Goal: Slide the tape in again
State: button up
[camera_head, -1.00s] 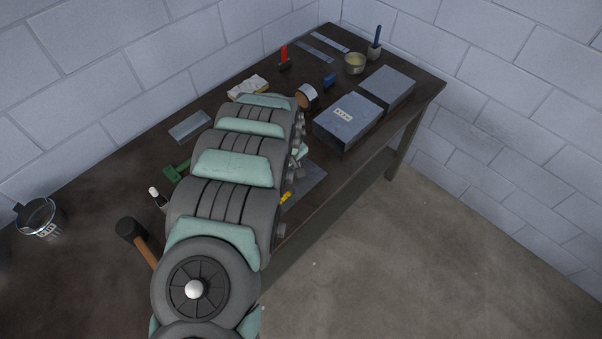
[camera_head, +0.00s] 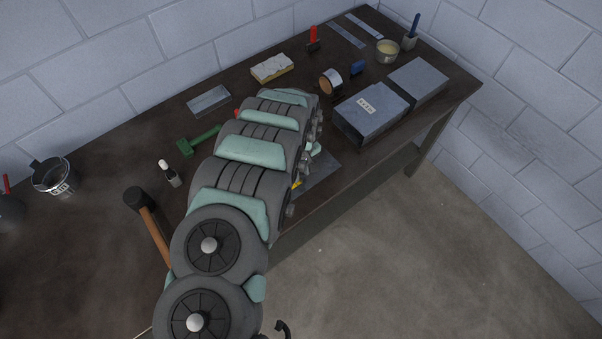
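A roll of tape (camera_head: 330,82) stands on its edge on the dark workbench (camera_head: 110,160), just beyond the far end of my arm. A small yellow piece (camera_head: 296,184), perhaps part of a tape measure, shows at the right side of my arm over a grey sheet (camera_head: 322,172). Most of it is hidden, so I cannot tell what it is. My arm reaches away across the bench and blocks the view of its own end. My gripper's fingers are hidden behind the arm links, and I cannot see whether they hold anything.
Two grey blocks, one labelled (camera_head: 372,112) and one plain (camera_head: 418,82), lie right of the roll. The bench's front edge is on the right.

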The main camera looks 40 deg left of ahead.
jog(key=shift+f, duration=0.75)
jog(key=shift+c, duration=0.5)
grip_shut()
dwell(0.5)
